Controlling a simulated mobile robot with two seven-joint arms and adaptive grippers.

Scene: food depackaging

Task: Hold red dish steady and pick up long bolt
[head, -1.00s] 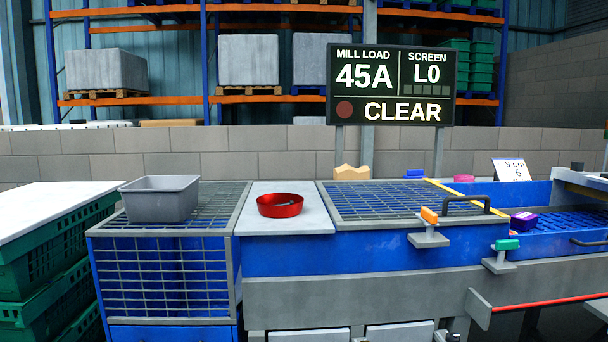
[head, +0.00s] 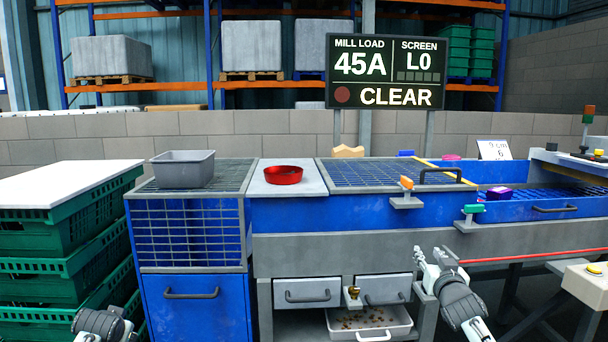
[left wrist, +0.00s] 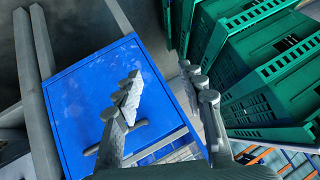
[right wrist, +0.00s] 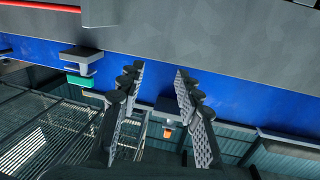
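The red dish (head: 283,175) stands upright on the light grey plate (head: 260,188) between the two grates in the head view. Its inside is hardly visible now, and I cannot make out a bolt in it. My right gripper (head: 436,256) is in front of the bench at the right, well away from the dish; the right wrist view shows its fingers (right wrist: 158,72) apart with nothing between them. My left arm shows at the lower left of the head view. The left wrist view shows the left gripper's fingers (left wrist: 163,80) apart and empty, in front of a blue cabinet door.
A grey bin (head: 184,170) stands on the left grate, left of the dish. Green crates (head: 62,238) are stacked at the left. Orange (head: 406,183) and green (head: 474,209) paddles jut from the bench front. A purple block (head: 499,193) lies at the right.

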